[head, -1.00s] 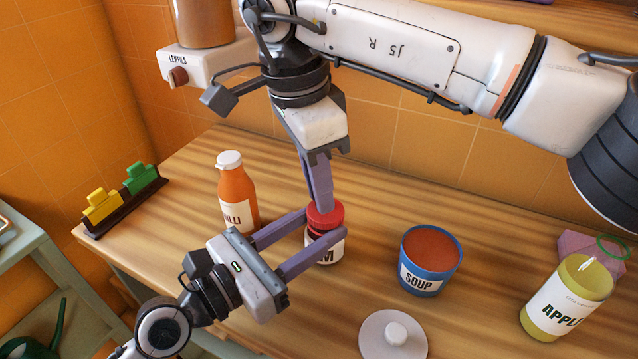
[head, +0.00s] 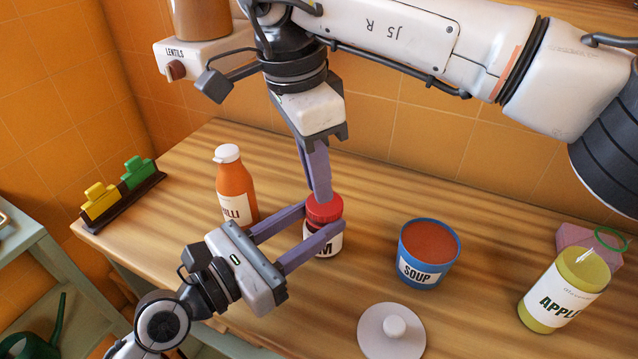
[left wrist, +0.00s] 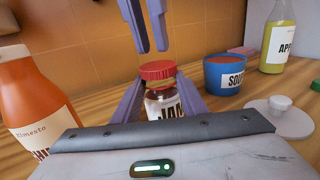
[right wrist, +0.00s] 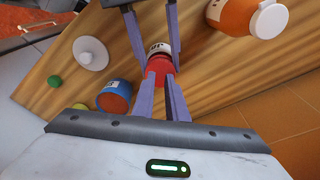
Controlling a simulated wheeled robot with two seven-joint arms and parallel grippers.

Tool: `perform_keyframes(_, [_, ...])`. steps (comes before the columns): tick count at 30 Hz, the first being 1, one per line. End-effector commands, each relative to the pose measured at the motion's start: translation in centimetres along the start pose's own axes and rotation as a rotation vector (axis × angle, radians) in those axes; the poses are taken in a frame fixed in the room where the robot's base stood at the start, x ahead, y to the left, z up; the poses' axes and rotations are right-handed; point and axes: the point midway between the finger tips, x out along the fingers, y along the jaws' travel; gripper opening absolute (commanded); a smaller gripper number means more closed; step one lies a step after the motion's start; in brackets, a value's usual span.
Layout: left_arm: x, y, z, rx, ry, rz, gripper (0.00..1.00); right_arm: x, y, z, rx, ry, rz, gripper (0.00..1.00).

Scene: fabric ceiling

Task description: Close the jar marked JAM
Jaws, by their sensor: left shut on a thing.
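The JAM jar (head: 325,243) stands upright on the wooden counter, with its label partly hidden by my left gripper. It also shows in the left wrist view (left wrist: 166,105). A red lid (head: 325,207) sits on its mouth; a yellowish band shows beneath the lid in the left wrist view. I cannot tell how tight it is. My left gripper (head: 318,232) is shut on the jar's body from the side. My right gripper (right wrist: 161,74) points down above the lid. Its fingers are a little apart, with their tips just over the lid in the left wrist view.
A chilli bottle (head: 236,185) stands close behind my left gripper. A blue SOUP pot (head: 418,272) is right of the jar, with a pale knobbed lid (head: 375,338) in front. An apple bottle (head: 560,300) and a pink box (head: 578,243) are farther right.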

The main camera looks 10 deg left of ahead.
Motion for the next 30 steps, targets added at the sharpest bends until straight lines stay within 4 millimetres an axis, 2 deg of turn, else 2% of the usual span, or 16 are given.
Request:
perform_keyframes(1, [-0.1,0.2,-0.9,0.007,0.02,0.002,0.0,-0.7,-0.1,0.0,0.002,0.001,-0.003,0.12])
perform_keyframes(4, [-0.1,0.2,-0.9,0.007,0.02,0.002,0.0,-1.6,0.0,0.0,0.0,0.0,-0.001,0.12])
perform_keyframes(11, [-0.1,0.2,-0.9,0.007,0.02,0.002,0.0,-1.8,0.0,0.0,-0.001,-0.001,-0.001,0.12])
perform_keyframes(12, [-0.1,0.2,-0.9,0.007,0.02,0.002,0.43,-1.8,0.0,0.1,-0.001,-0.001,-0.001,0.12])
perform_keyframes(15, [0.0,0.1,-0.9,0.005,0.02,0.001,0.6,-1.8,0.0,0.1,-0.001,-0.001,-0.001,0.12])
perform_keyframes(25, [-0.2,0.1,-0.5,0.001,0.01,0.001,0.6,-1.8,0.0,0.1,-0.001,-0.001,-0.001,0.12])
perform_keyframes(30, [-2.3,0.1,-0.6,0.001,0.012,0.001,0.6,-1.3,0.0,0.1,-0.001,-0.001,-0.001,0.12])
